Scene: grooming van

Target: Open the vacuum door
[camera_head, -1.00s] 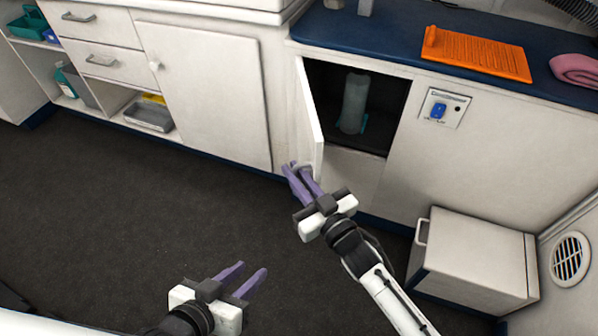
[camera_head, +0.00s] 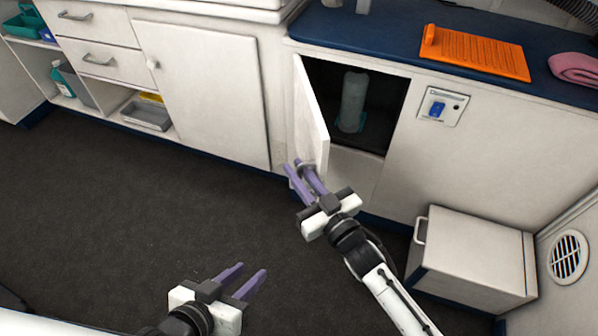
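The vacuum door (camera_head: 310,112) is a white panel hinged on its left side and standing partly open. Behind it is a dark compartment with a pale upright canister (camera_head: 353,101) inside.
A blue switch panel (camera_head: 442,107) is right of the compartment. The blue counter (camera_head: 385,45) above carries an orange mat (camera_head: 474,53) and a pink towel (camera_head: 576,69). A white box with a handle (camera_head: 473,256) stands at the lower right. The dark floor (camera_head: 130,215) at left is clear.

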